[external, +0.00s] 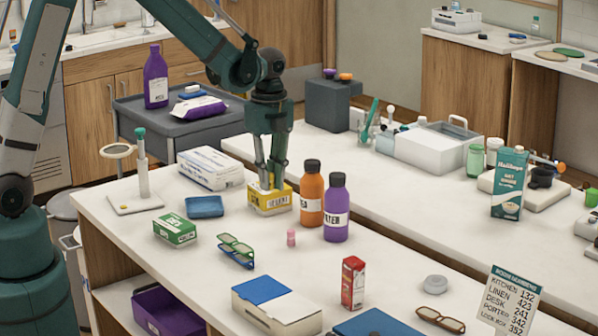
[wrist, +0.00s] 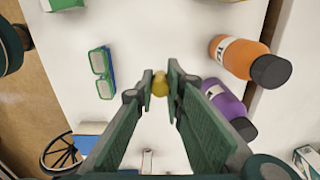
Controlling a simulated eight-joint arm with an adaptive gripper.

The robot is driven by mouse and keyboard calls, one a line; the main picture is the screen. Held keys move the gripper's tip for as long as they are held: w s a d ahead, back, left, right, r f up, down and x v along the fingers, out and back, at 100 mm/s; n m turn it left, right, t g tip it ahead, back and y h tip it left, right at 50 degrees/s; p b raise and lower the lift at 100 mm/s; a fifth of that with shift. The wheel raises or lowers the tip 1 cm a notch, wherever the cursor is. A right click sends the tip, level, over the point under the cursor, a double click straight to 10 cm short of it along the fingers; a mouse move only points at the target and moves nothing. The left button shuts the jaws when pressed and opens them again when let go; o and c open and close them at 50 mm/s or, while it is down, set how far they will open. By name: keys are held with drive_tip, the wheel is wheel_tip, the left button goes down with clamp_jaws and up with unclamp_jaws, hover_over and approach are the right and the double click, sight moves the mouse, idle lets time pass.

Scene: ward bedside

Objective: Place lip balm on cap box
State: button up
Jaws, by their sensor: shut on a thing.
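My gripper (external: 270,186) is shut on a small yellow thing, probably the lip balm (wrist: 160,85); in the wrist view it sits between the fingertips (wrist: 161,78). In the external view the fingertips overlap a yellow box (external: 270,203) beside the orange bottle, so the held thing hardly stands out there. The wrist view shows table under the fingertips and no yellow box, so they seem held above the table. A white printed box (external: 210,168) and a green box (external: 175,231) lie to the left. Their print is too small to tell which is the cap box.
An orange bottle (external: 312,195) and a purple bottle (external: 336,210) stand close on the right. Green glasses (external: 237,245), a small pink item (external: 291,237) and a red carton (external: 353,283) are in front. Bare tabletop lies between them.

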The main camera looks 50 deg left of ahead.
drive_tip(key=s+a+p, duration=0.1)
drive_tip(key=s+a, duration=1.5)
drive_tip(key=s, duration=0.4)
drive_tip(key=shift+a+r+n, duration=0.25)
drive_tip(key=shift+r+n, duration=0.05)
drive_tip(key=shift+r, duration=0.1)
drive_tip(key=shift+w, duration=0.1)
hover_over(174, 222)
drive_tip(key=shift+f, duration=2.9)
drive_tip(key=shift+f, duration=0.1)
drive_tip(key=shift+f+b, duration=0.35)
drive_tip(key=shift+f, duration=1.65)
drive_tip(key=shift+f, duration=0.15)
